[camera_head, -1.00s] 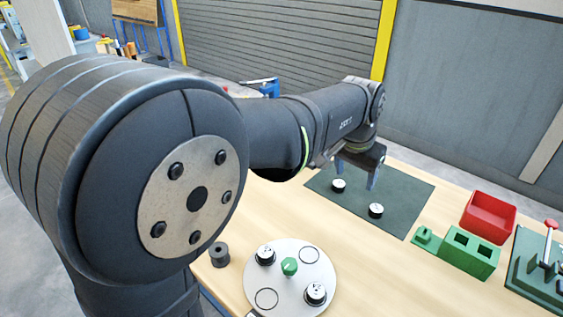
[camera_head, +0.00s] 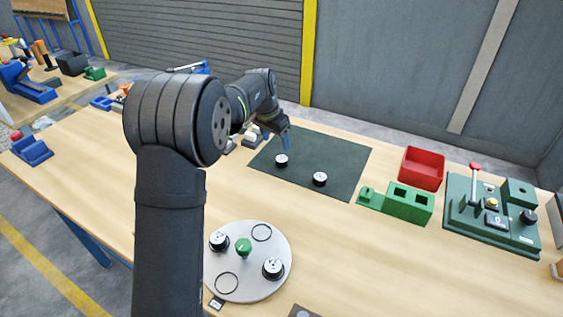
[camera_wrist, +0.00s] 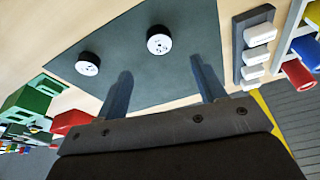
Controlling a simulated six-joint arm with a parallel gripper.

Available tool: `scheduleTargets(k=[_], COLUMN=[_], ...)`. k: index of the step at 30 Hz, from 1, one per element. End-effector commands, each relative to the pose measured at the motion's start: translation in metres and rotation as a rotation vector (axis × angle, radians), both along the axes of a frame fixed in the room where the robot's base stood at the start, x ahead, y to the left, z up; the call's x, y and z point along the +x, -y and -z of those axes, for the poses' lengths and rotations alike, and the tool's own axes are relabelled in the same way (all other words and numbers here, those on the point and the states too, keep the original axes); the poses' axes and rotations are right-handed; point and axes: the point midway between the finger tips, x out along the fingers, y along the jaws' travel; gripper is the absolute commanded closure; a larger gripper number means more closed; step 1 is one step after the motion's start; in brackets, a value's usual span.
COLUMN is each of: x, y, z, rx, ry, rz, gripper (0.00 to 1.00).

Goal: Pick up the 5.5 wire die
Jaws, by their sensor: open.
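Two round dies with white marked tops and black sides sit apart on a dark green mat (camera_head: 338,155). The left die (camera_head: 282,160) also shows in the wrist view (camera_wrist: 159,40), and the right die (camera_head: 320,179) also shows there (camera_wrist: 88,63). Their marks are too small to read, so I cannot tell which is 5.5. My gripper (camera_head: 282,135) is open and empty, above the mat near the left die. In the wrist view its fingers (camera_wrist: 160,68) point toward the mat, with the left die beyond the gap between them.
A round grey plate (camera_head: 262,285) holds two more dies (camera_head: 219,240) (camera_head: 273,268) and a green knob (camera_head: 243,247). Right of the mat stand a green block (camera_head: 409,203), a red bin (camera_head: 422,168) and a green lever fixture (camera_head: 490,222). White-topped pieces (camera_wrist: 259,45) sit beside the mat.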

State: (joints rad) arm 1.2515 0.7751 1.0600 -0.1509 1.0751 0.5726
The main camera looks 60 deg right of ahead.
Motion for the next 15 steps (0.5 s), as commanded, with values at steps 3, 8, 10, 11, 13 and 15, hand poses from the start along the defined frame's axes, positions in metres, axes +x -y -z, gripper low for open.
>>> scheduleTargets(k=[3,8,10,11,13,15], x=[-0.002,-0.003,-0.003,-0.003,-0.003,-0.004], y=[0.006,0.011,0.012,0.012,0.013,0.014], z=[0.023,0.039,0.042,0.043,0.047,0.053], rx=[0.002,0.0,-0.001,-0.001,0.0,0.001], ry=[-0.001,0.0,0.0,0.0,0.0,0.0], rz=[0.0,0.0,0.0,0.0,0.0,0.0], gripper=[0.36,0.36,0.36,0.36,0.36,0.36])
